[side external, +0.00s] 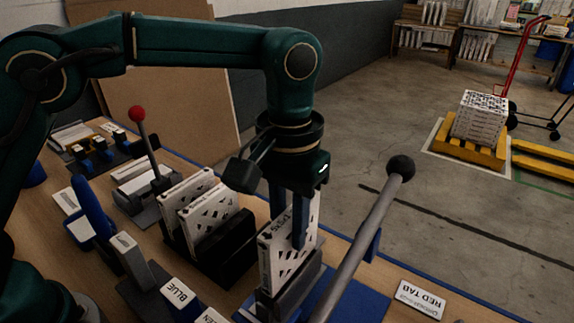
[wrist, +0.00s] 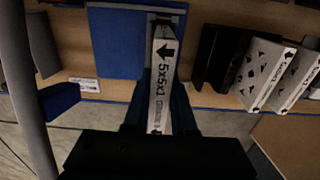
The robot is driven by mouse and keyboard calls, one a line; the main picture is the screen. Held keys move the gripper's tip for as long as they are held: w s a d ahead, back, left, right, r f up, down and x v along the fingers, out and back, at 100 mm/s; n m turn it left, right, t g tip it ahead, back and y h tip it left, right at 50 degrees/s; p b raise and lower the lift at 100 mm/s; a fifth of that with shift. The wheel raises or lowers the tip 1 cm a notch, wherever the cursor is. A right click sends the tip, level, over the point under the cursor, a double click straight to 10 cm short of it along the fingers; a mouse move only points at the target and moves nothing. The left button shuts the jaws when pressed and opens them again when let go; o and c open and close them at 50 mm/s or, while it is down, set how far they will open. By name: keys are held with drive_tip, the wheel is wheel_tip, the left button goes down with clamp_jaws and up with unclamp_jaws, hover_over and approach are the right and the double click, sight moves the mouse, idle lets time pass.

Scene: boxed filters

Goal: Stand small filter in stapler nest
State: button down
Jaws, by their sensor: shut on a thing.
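My gripper (side external: 291,232) points down with its fingers shut on both faces of a small white filter (side external: 277,258). The filter has dark triangular cut-outs and stands upright on edge. In the wrist view the filter (wrist: 161,84) shows its narrow edge, marked 5x5x1 with an arrow, between the two fingers (wrist: 160,112). The grey stapler nest (side external: 290,299) is on a blue base (side external: 357,304). The filter's lower part is behind the nest's near wall; I cannot tell whether it touches the nest floor.
A long lever with a black ball (side external: 401,166) rises close to the right of my gripper. A black rack (side external: 226,246) with two white filters (side external: 208,212) stands to the left.

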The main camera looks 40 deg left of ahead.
sight(289, 252)
drive_tip(key=shift+f, duration=0.7)
drive_tip(key=shift+f, duration=0.7)
drive_tip(key=shift+f, duration=0.35)
idle(0.4)
drive_tip(key=shift+f, duration=0.7)
drive_tip(key=shift+f, duration=0.1)
drive_tip(key=c, duration=0.7)
unclamp_jaws()
drive_tip(key=shift+o, duration=0.2)
